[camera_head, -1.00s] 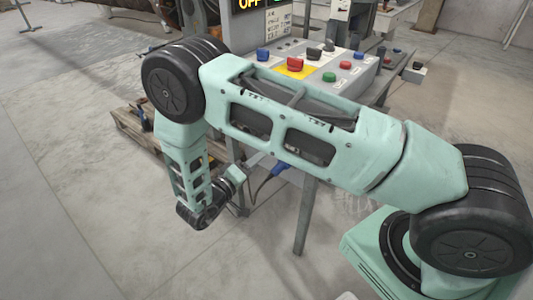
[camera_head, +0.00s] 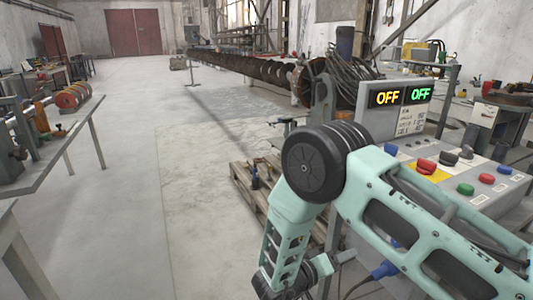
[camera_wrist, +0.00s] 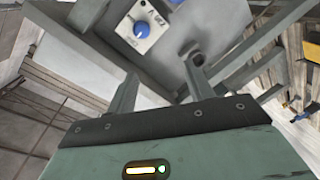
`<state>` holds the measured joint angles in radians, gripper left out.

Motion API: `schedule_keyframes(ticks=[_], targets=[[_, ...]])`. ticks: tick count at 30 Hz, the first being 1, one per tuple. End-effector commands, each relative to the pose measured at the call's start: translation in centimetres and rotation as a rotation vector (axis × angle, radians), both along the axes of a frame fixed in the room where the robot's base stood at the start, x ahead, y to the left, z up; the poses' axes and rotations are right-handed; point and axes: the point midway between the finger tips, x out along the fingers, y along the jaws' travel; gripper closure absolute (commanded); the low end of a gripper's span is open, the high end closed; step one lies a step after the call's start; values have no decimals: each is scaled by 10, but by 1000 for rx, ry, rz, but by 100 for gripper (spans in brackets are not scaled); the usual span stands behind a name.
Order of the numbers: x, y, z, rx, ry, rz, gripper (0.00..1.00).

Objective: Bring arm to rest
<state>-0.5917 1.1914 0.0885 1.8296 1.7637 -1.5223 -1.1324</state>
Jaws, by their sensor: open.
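My arm is bent at the elbow in the head view, with its forearm hanging down beside the control desk (camera_head: 487,170). My gripper is mostly hidden at the lower end of the forearm there. In the wrist view my gripper (camera_wrist: 160,84) is open, its two dark fingers apart with nothing held between them. Beyond the fingers is a grey box with a blue knob (camera_wrist: 141,28).
The desk carries a red switch (camera_head: 427,167), several buttons and a display (camera_head: 401,97) reading OFF twice. A blue cable plug (camera_head: 385,270) hangs below. A wooden pallet (camera_head: 250,185) lies behind my forearm. A long auger (camera_head: 250,65) stretches back. The floor (camera_head: 190,140) at left is open.

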Motion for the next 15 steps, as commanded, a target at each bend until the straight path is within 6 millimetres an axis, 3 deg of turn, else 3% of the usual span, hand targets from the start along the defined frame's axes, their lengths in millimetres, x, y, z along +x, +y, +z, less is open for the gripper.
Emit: schedule_keyframes(ticks=[4, 8, 11, 15], targets=[[38, 44, 21, 355, -68, 199, 48], [52, 102, 49, 695, -64, 396, 48], [43, 146, 77, 925, -7, 532, 48], [-1, 194, 120, 1174, 156, 695, 48]])
